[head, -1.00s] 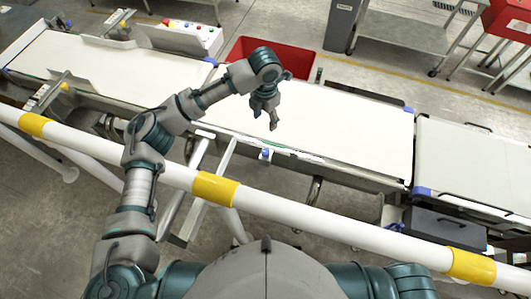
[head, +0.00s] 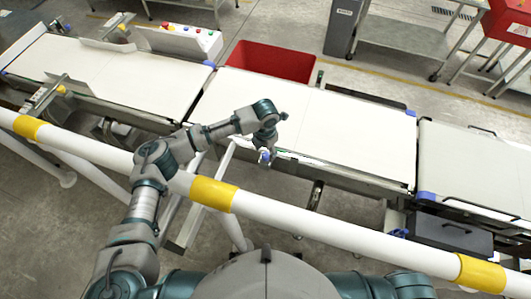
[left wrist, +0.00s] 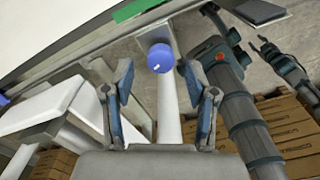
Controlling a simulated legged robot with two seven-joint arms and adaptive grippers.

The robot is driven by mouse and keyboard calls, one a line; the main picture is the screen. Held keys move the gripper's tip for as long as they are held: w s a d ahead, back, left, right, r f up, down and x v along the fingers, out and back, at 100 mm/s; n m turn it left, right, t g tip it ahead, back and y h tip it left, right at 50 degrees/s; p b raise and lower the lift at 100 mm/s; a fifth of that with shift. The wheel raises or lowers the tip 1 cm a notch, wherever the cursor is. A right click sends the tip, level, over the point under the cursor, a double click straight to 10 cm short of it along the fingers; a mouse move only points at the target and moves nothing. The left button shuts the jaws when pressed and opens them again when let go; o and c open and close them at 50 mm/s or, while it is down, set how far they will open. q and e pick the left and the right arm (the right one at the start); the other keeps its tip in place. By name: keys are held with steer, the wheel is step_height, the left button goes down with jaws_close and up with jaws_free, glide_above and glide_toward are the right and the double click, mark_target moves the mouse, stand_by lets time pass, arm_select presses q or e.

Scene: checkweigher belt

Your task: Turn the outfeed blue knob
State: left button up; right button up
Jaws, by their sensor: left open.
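The blue knob (head: 264,157) sits on the near side of the middle conveyor, just below the belt edge. In the left wrist view the round blue knob (left wrist: 160,58) has a small pale mark on its face. My left gripper (head: 266,147) is at the knob in the head view, partly covering it. In the left wrist view my left gripper (left wrist: 160,88) is open, its two fingers apart on either side of the knob's line. The knob shows beyond the fingertips, and I see no contact.
A white rail with yellow bands (head: 300,222) runs across in front of the conveyor, under my left arm. The white middle belt (head: 340,130) is bare. A red bin (head: 270,62) stands behind it. A control box with colored buttons (head: 190,38) is at the back left.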

mark_target(266, 157)
arm_select(q)
steer(key=shift+f, duration=1.3)
jaws_close()
